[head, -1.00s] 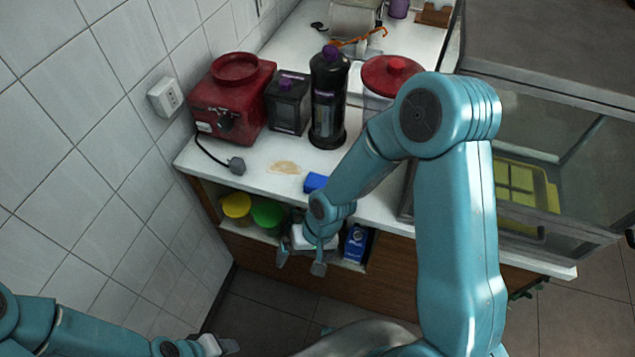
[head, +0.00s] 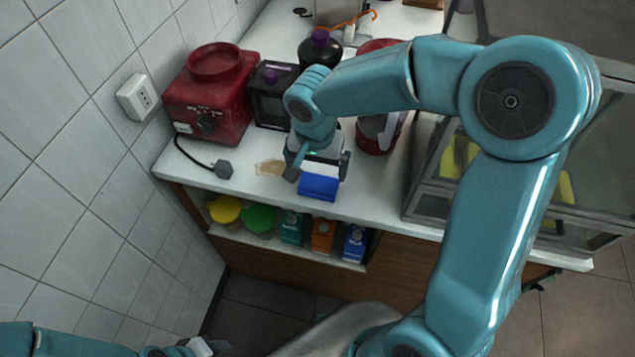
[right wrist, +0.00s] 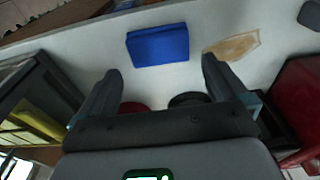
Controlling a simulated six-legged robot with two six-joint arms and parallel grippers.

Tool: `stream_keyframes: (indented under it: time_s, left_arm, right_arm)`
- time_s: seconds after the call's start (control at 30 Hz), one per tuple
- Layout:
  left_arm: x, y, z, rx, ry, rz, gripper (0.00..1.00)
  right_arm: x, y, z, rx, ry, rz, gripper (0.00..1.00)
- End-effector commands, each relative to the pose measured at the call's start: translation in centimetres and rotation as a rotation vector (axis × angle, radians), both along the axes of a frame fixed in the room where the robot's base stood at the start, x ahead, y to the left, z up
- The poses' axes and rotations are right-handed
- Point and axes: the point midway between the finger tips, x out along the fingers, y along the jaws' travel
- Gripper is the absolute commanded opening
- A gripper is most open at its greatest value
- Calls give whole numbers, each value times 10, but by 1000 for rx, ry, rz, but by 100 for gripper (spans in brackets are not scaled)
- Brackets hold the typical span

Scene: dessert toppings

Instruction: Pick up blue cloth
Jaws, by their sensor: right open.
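The blue cloth (head: 318,188) lies folded in a small block on the white counter near its front edge. It also shows beyond my fingertips in the right wrist view (right wrist: 158,46). My right gripper (head: 318,171) is open and empty just behind and above the cloth, with one finger towards each side of it. In the right wrist view the right gripper's fingers (right wrist: 160,68) are spread wide, and the cloth lies past the gap between them. My left gripper (head: 205,347) is partly cut off at the bottom edge, far from the cloth.
A beige spill (head: 270,167) lies left of the cloth. A red appliance (head: 210,95), a black grinder (head: 275,95) and a dark bottle (head: 318,50) stand behind. A glass case (head: 425,190) is at right. Cartons and lidded jars (head: 258,218) fill the shelf below.

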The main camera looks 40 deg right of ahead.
Motion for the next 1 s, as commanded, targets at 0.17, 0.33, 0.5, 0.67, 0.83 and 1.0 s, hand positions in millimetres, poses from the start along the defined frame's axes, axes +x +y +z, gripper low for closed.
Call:
stream_keyframes:
  time_s: [0.17,0.33,0.5,0.67,0.83,1.0]
  left_arm:
    - [0,0,0,0,0,1,43]
    - [0,0,6,0,0,1,43]
    - [0,0,7,0,0,0,43]
    - [0,0,7,0,0,1,43]
    - [0,0,7,0,0,1,43]
    - [0,0,7,0,0,1,43]
  right_arm:
    - [3,-1,-17,1,1,1,100]
    - [5,-4,-37,1,5,3,100]
    - [8,-6,-63,1,4,4,100]
    - [9,-7,-69,2,-1,3,100]
    - [9,-7,-68,2,-1,4,90]
    - [9,-7,-68,2,-1,4,64]
